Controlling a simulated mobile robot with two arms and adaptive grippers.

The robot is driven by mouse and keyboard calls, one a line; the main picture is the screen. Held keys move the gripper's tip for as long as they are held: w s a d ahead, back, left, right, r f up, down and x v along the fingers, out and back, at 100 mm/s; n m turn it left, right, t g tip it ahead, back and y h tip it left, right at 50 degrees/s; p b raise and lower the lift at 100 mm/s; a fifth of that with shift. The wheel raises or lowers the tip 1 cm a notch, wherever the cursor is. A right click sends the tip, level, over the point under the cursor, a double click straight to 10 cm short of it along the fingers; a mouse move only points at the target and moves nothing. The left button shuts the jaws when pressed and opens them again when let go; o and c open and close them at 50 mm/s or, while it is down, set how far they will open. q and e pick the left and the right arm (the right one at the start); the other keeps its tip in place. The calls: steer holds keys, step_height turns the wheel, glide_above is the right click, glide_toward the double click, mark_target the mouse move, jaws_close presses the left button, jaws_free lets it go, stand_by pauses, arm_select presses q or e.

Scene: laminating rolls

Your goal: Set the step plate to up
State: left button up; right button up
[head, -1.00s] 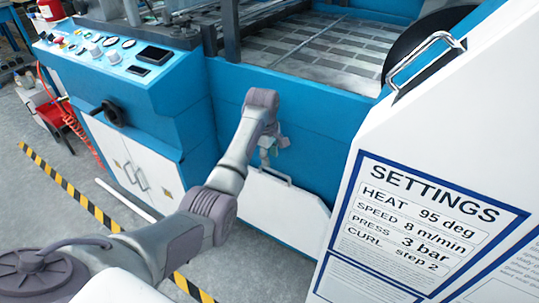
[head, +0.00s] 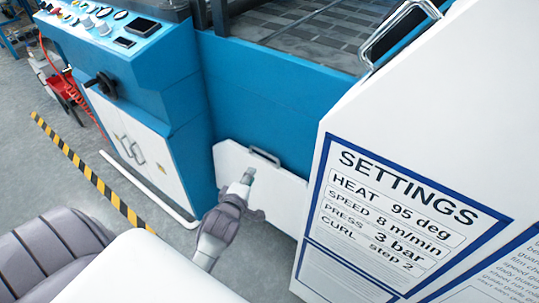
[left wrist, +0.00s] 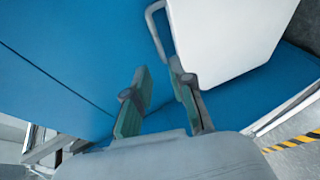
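The white step plate (head: 231,160) is low on the blue machine's front, with a grey bar handle (head: 264,156) along its upper edge. I cannot tell its exact tilt. My left gripper (head: 251,173) is in front of the plate, just below the handle in the head view. In the left wrist view the plate (left wrist: 230,40) is at the upper right, and its handle (left wrist: 153,28) sticks out at its left edge. There the fingers of my left gripper (left wrist: 159,68) are apart with nothing between them; the handle is beyond their tips. My right gripper is not shown.
A white panel with a SETTINGS sign (head: 395,220) stands close on the right; its CURL line reads step 2. A blue control cabinet (head: 165,90) is on the left. Yellow-black tape (head: 95,180) and a white floor bar (head: 150,190) lie beside it.

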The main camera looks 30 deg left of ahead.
mark_target(262, 153)
arm_select(q)
steer(key=b+x, duration=0.3)
steer(key=x, duration=1)
steer(key=shift+w+a, duration=0.1)
steer(key=shift+w, duration=0.1)
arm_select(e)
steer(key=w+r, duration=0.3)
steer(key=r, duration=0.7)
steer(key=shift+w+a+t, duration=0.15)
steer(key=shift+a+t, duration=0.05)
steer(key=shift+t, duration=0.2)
arm_select(q)
steer(key=shift+c, duration=0.4)
jaws_close()
